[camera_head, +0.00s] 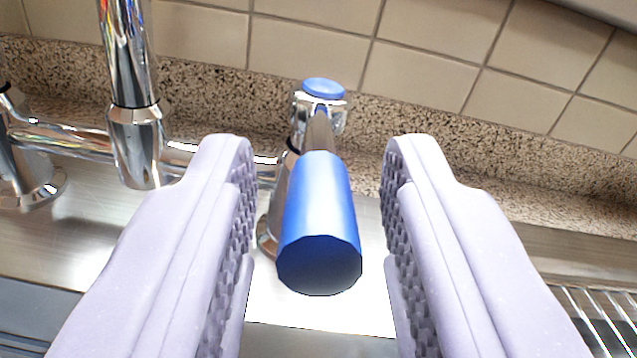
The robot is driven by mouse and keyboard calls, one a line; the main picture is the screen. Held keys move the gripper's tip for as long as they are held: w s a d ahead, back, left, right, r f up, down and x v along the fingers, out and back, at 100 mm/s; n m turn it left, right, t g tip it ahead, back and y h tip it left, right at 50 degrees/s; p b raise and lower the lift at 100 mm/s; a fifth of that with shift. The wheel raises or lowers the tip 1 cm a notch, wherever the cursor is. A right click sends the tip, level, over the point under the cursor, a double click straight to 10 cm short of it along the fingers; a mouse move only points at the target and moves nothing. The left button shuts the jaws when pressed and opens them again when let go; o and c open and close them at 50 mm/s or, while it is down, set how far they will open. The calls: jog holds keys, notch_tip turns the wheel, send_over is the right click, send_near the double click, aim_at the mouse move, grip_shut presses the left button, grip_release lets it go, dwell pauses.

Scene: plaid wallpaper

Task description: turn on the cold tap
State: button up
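The cold tap's lever ends in a blue cylindrical handle (319,220) that points toward the camera, in the middle of the view. Its chrome valve body carries a blue cap (323,87) at the top, behind the handle. My gripper (318,160) is open, with one pale finger on each side of the handle. Gaps show between the handle and both fingers, and neither finger appears to touch it. The lower part of the tap is partly hidden by the handle and the left finger.
A chrome spout (130,60) rises at the left, joined to the tap by a horizontal pipe (62,138). A speckled backsplash ledge (520,170) and tiled wall (430,72) stand behind. A ribbed metal drainer (600,315) lies at the lower right.

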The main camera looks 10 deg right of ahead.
grip_shut()
jog(key=shift+d, duration=0.1)
jog(key=shift+w+d+n+g+y+b, duration=0.1)
jog(key=shift+d+n+g+y+b, duration=0.15)
jog(key=shift+d+n+y+b, duration=0.6)
jog(key=shift+w+d+n+g+y+b, duration=0.1)
jog(key=shift+w+d+n+g+y, duration=0.3)
jog(key=shift+y, duration=0.9)
jog(key=shift+s+d+n+g+y+b, duration=0.15)
jog(key=shift+d+n+y+b, duration=0.3)
jog(key=shift+n+y, duration=0.5)
jog(key=shift+o, duration=1)
grip_release()
